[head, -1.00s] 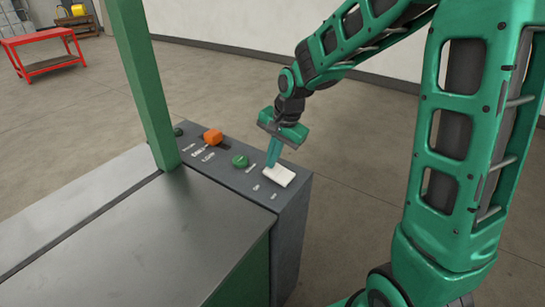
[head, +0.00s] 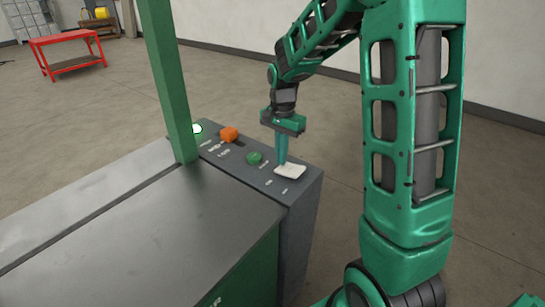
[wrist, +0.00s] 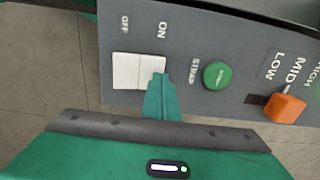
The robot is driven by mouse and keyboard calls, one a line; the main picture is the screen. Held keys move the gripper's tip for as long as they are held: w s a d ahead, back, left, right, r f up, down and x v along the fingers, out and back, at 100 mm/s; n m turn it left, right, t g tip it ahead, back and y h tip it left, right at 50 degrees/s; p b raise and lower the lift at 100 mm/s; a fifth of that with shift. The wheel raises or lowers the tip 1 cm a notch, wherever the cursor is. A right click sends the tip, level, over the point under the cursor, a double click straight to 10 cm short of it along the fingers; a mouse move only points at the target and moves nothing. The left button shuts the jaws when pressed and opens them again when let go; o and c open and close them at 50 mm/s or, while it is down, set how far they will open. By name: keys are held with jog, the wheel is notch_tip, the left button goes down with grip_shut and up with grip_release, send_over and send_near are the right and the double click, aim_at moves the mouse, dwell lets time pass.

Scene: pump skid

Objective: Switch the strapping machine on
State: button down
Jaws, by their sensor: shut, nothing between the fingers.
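The strapping machine (head: 150,225) has a dark grey control panel along its far right edge. A white rocker switch (head: 290,171) sits at the panel's near end. It also shows in the wrist view (wrist: 135,71), with an ON label beside its right half and OFF beside its left half. My gripper (head: 283,161) is shut and empty, pointing down at the rocker. In the wrist view its fingertips (wrist: 159,78) are at the ON half's lower right edge; they look to be touching it.
A green STRAP button (head: 254,158) and an orange slider knob (head: 229,134) at the LOW/MID labels sit beside the rocker. A green post (head: 168,80) rises from the machine. A red table (head: 65,50) stands far left. Open floor lies behind.

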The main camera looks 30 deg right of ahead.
jog(key=shift+s+d+r, duration=0.25)
jog(key=shift+s+d, duration=0.05)
jog(key=shift+s, duration=0.35)
jog(key=shift+w+r, duration=0.1)
jog(key=shift+r, duration=0.3)
notch_tip(320, 180, up, 13)
jog(key=w, duration=0.2)
jog(key=shift+a, duration=0.45)
